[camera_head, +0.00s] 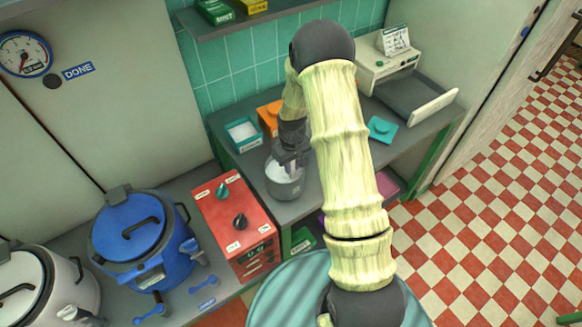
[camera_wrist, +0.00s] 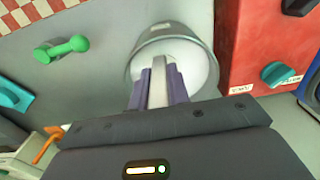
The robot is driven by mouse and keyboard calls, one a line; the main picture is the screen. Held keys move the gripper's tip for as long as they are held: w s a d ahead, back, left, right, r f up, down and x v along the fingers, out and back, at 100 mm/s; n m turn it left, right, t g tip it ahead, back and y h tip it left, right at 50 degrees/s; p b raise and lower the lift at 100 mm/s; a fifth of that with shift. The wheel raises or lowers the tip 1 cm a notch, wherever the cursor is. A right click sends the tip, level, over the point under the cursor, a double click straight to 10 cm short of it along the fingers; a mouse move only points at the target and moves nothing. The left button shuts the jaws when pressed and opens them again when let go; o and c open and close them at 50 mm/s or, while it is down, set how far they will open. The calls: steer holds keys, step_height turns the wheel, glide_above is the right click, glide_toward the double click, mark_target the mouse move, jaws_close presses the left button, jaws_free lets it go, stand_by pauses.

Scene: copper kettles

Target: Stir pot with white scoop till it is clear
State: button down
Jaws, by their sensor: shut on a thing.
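A grey pot (camera_head: 285,187) stands on the counter below my arm. In the wrist view the pot (camera_wrist: 172,32) has a grey rim, and its contents look pale and whitish. My gripper (camera_head: 291,156) is over the pot, pointing down into its mouth. In the wrist view my gripper (camera_wrist: 158,75) has its purple fingers closed on the light handle of the white scoop (camera_wrist: 157,85). The scoop's lower end is hidden inside the pot, so I cannot tell how deep it sits.
A red control box (camera_head: 232,215) with knobs stands left of the pot, beside a blue pot (camera_head: 140,238). A gauge (camera_head: 25,54) hangs on the wall.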

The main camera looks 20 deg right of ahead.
steer(key=shift+w+d, duration=0.35)
steer(key=shift+w, duration=0.3)
steer(key=shift+a, duration=0.1)
steer(key=shift+w+a, duration=0.35)
steer(key=shift+a, duration=0.25)
steer(key=shift+w+a, duration=0.3)
steer(key=shift+a, duration=0.3)
steer(key=shift+s, duration=0.15)
steer(key=shift+s+a, duration=0.3)
steer(key=shift+s, duration=0.3)
steer(key=shift+s+a, duration=0.3)
steer(key=shift+s, duration=0.25)
steer(key=shift+s+d, duration=0.3)
steer(key=shift+d, duration=0.35)
steer(key=shift+s+d, duration=0.3)
steer(key=shift+d, duration=0.3)
